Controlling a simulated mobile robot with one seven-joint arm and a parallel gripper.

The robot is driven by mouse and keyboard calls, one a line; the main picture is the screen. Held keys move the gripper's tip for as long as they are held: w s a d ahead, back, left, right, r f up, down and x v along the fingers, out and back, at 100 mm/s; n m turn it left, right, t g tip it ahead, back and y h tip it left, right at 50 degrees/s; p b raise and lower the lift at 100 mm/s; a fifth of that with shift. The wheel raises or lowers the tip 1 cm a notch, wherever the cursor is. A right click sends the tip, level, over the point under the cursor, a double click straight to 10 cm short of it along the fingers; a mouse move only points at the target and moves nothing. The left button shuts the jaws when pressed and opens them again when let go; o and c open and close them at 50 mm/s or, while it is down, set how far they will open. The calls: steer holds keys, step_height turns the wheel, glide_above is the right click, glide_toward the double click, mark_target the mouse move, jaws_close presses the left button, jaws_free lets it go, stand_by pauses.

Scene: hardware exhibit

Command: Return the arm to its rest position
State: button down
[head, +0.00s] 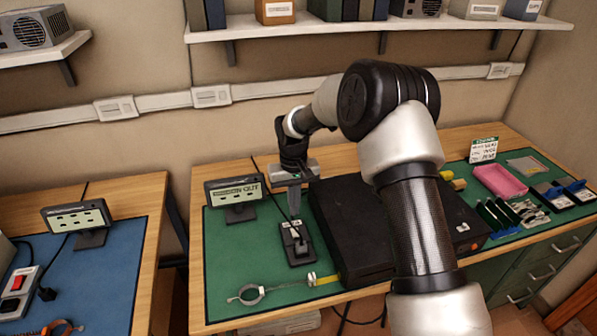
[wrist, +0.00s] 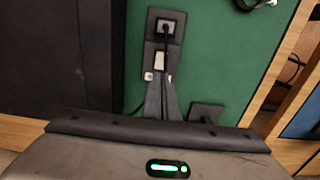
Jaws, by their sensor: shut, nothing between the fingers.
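My arm reaches over the workbench (head: 228,275), and my gripper (head: 295,212) points down on the left side of the black box. Its fingers are shut with nothing between them. In the wrist view my gripper (wrist: 162,80) shows as narrow dark fingers near a small black power block. The block (head: 297,256) lies on the green mat just below the fingertips in the head view, with a plug and a switch on it. It also shows in the wrist view (wrist: 176,27). I cannot tell whether the fingertips touch it.
A large black box (head: 345,240) stands beside the gripper, partly hidden by my arm. A small display (head: 236,193) stands behind left. A ring-shaped strap (head: 248,294) lies in front. A pink tray (head: 499,182) is at right. A shelf (head: 300,29) hangs above.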

steer(key=s+d+r+t+p, duration=0.1)
steer(key=s+d+r, duration=0.25)
steer(key=r, duration=0.45)
steer(key=s+d+r+m+t, duration=0.1)
steer(key=s+d+r, duration=0.25)
steer(key=r, duration=0.55)
steer(key=s+d+r+t+p, duration=0.1)
steer(key=s+d+r, duration=0.25)
steer(key=r, duration=0.45)
steer(key=s+d+r+m+t, duration=0.1)
steer(key=s+d+r, duration=0.2)
steer(key=s, duration=0.7)
steer(key=s+d+r+m+t+p, duration=0.1)
steer(key=s+d+r, duration=0.2)
steer(key=s, duration=0.8)
steer(key=shift+d+r+t, duration=0.15)
steer(key=shift+r+t, duration=0.15)
